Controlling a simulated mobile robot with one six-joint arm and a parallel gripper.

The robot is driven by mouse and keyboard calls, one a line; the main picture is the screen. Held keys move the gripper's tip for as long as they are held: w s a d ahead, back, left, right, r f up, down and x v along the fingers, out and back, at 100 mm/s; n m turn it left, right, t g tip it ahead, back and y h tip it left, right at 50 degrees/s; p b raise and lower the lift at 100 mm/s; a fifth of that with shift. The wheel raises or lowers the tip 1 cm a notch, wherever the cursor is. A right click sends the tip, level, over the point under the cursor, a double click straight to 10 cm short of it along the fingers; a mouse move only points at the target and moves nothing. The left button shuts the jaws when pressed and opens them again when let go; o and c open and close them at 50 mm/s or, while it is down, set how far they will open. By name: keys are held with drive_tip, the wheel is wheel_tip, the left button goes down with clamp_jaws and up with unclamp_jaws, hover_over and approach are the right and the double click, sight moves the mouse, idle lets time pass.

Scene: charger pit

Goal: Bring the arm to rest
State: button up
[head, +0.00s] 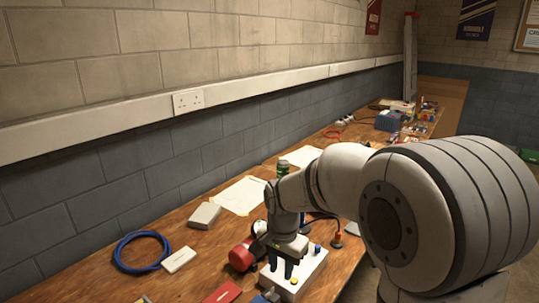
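My arm reaches in from the right over a wooden workbench (215,262). It is bent, with the wrist pointing down. My gripper (281,269) hangs over a white box (308,267) with coloured knobs or buttons on its top. Two dark fingers show with a gap between them, and I see nothing held there. I cannot tell whether the fingertips touch the box. Part of the box is hidden behind the gripper.
A red cylindrical thing (241,256) lies close left of the gripper. A blue cable coil (141,252), a pale box (204,215), paper (240,196) and a green can (283,168) are on the bench. The wall with its trunking (100,120) bounds the left side.

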drive_tip(key=s+d+r+n+t+p, duration=0.1)
drive_tip(key=s+d+r+n, duration=0.2)
drive_tip(key=s+d, duration=0.3)
drive_tip(key=s+d+r+n+t+p, duration=0.1)
drive_tip(key=s+d+r, duration=0.4)
drive_tip(key=s, duration=0.6)
drive_tip(key=shift+s+d+r+n+p, duration=0.2)
drive_tip(key=shift+d+n+p, duration=0.4)
drive_tip(key=shift+n, duration=0.8)
drive_tip(key=shift+d, duration=0.1)
